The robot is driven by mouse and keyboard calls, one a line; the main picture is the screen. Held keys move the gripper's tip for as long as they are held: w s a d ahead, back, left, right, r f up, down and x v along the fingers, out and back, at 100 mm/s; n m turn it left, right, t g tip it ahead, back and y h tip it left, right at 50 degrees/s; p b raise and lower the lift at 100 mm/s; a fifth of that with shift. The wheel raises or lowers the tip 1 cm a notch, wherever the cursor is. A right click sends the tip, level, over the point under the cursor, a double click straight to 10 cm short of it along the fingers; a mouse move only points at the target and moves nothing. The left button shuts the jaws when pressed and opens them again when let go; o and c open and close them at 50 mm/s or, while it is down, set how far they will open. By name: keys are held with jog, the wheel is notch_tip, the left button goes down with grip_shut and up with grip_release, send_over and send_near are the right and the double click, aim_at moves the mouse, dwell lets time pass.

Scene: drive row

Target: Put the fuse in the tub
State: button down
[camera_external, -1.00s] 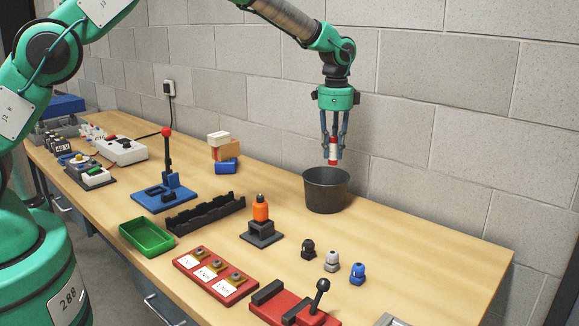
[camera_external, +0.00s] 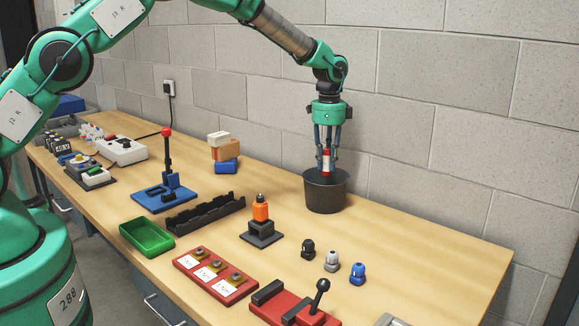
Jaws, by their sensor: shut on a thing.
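The fuse (camera_external: 326,159) is a small cylinder with a white middle and red ends. My gripper (camera_external: 327,165) points straight down and is shut on the fuse, which hangs upright. The tub (camera_external: 325,196) is a dark grey round bucket standing near the wall. The fuse and the fingertips are over the tub's mouth, with the fuse's lower end at about the height of the rim. I cannot tell exactly how far the lower end is inside, and the tub's floor is hidden.
An orange-topped part on a black stand (camera_external: 261,222) is left of the tub. Black, white and blue glands (camera_external: 331,261) stand in front of it. A stack of blocks (camera_external: 224,153) is behind to the left. The table right of the tub is clear.

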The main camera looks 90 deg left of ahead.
jog(key=shift+f+b, duration=0.35)
jog(key=shift+f, duration=2.7)
jog(key=shift+f, duration=1.9)
jog(key=shift+f, duration=0.1)
jog(key=c, duration=1.5)
grip_release()
notch_tip(320, 180, up, 12)
jog(key=shift+r+p, duration=0.1)
jog(key=shift+p, duration=0.4)
